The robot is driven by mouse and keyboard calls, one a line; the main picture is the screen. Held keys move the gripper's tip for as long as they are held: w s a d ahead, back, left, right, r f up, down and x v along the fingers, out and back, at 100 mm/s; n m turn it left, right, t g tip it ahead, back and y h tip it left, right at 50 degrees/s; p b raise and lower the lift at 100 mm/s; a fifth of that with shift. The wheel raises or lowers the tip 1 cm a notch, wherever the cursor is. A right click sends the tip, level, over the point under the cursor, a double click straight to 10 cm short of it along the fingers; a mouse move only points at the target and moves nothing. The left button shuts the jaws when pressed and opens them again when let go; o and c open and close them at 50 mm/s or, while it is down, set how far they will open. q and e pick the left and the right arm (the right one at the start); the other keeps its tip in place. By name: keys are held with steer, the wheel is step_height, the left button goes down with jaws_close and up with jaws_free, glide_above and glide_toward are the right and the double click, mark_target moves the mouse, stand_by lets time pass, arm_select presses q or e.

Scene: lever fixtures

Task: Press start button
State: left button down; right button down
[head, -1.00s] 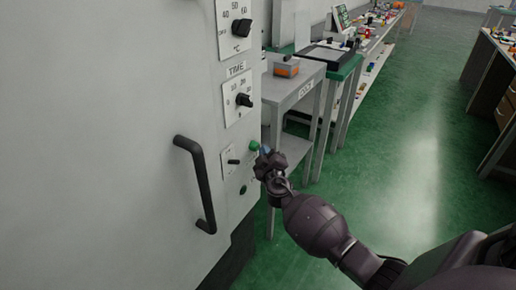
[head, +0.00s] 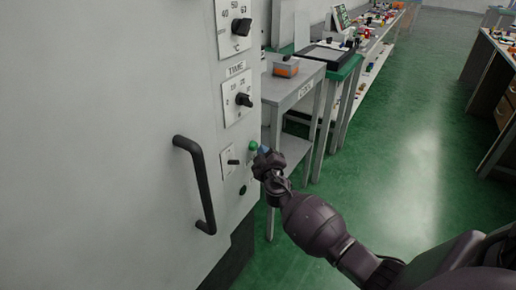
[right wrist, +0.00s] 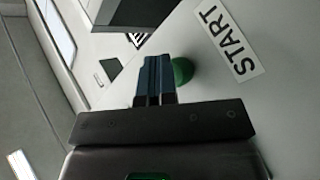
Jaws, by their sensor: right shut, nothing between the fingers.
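The green start button (head: 253,146) sits on the lower right of the grey cabinet front in the head view. In the right wrist view the green button (right wrist: 183,70) shows beside the fingertips, with the START label (right wrist: 228,40) to its right. My right gripper (head: 263,150) is shut and empty, with its blue fingertips just right of the button. In the right wrist view the shut gripper (right wrist: 154,64) partly covers the button's left side. I cannot tell whether it touches the button. My left gripper is not in view.
The grey cabinet (head: 110,110) fills the left, with a black handle (head: 201,185), a TIME dial (head: 244,100) and a temperature dial (head: 241,27). A small switch (head: 233,162) is left of the button. A grey table (head: 297,92) stands behind. Green floor is clear at right.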

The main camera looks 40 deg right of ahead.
steer(key=shift+s, duration=0.1)
steer(key=shift+s+d, duration=0.35)
steer(key=shift+s, duration=0.4)
steer(key=shift+s, duration=0.1)
steer(key=s, duration=0.1)
steer(key=s+d, duration=0.1)
steer(key=s, duration=0.1)
steer(key=s+d, duration=0.1)
steer(key=shift+s, duration=0.25)
stand_by(0.8)
